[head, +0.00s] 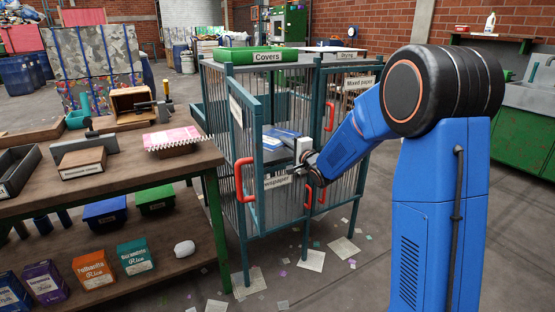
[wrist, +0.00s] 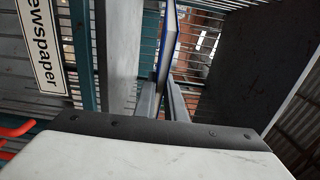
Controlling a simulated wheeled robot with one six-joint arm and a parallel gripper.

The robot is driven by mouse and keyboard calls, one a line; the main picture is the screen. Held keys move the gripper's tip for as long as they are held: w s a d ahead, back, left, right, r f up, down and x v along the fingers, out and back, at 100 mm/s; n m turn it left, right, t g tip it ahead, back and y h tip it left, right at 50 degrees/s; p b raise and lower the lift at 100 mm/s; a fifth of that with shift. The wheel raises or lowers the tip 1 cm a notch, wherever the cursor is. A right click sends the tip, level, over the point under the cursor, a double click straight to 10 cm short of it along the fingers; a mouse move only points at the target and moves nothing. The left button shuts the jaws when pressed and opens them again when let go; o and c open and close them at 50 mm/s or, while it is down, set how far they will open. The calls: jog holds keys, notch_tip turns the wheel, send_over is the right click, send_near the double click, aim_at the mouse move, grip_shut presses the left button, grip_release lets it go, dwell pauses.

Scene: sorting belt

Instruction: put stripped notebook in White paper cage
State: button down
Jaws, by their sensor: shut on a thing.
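My gripper (head: 296,160) is shut on a flat blue-covered notebook (head: 281,138). In the wrist view the notebook (wrist: 169,45) stands edge-on between the two finger tips (wrist: 170,103), with a pale page edge beside the blue cover. I cannot tell whether it is the stripped one. No sign reading White paper is legible; one sign (head: 236,112) on the cage's left side is too small to read.
A pink spiral notebook (head: 176,138) lies on the wooden bench (head: 150,165) at left. A Mixed paper sign (head: 360,83) is at right. Red handles (head: 245,180) jut from the cage fronts. Paper scraps litter the floor.

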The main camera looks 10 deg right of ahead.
notch_tip(320, 180, down, 8)
jog(key=shift+f, duration=0.15)
dwell(0.4)
jog(key=shift+f, duration=0.15)
jog(key=c, duration=1.9)
grip_release()
jog(key=shift+c, duration=0.2)
jog(key=shift+o, duration=0.6)
jog(key=v, duration=1.2)
